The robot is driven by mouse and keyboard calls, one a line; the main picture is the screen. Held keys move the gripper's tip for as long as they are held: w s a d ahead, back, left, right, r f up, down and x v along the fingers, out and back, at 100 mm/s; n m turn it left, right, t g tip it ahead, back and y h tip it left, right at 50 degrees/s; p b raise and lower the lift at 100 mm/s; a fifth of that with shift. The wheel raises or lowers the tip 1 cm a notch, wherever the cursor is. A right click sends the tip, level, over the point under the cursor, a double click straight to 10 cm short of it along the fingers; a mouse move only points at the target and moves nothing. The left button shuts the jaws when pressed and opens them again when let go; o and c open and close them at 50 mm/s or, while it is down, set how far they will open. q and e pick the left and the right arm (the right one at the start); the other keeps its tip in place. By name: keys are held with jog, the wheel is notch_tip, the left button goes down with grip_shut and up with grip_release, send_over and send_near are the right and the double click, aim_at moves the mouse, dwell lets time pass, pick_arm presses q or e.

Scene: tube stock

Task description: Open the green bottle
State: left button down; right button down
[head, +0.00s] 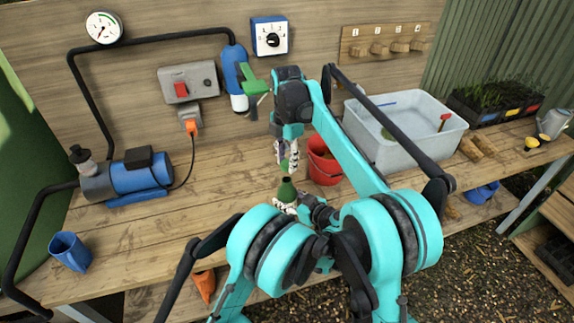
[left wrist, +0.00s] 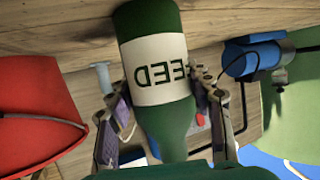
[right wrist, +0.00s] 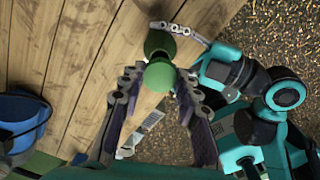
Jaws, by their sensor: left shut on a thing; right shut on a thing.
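The green bottle (head: 287,192) stands near the front of the bench in the head view. Its pale label with dark letters shows in the left wrist view (left wrist: 158,72). My left gripper (head: 286,207) is shut around the bottle, one finger on each side. My right gripper (head: 287,154) is above the bottle, shut on a small green cap (head: 285,164). In the right wrist view the round green cap (right wrist: 160,77) sits between the fingers, with the bottle top (right wrist: 159,43) beyond it. A gap shows between cap and bottle neck in the head view.
A red bucket (head: 325,172) stands close to the right of the bottle. A grey tub (head: 405,137) is behind it. A blue pump (head: 142,174) and a blue cup (head: 70,251) are at the left. The bench between pump and bottle is clear.

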pick_arm(q)
jog(key=c, duration=0.6)
grip_release()
jog(key=shift+d, duration=0.1)
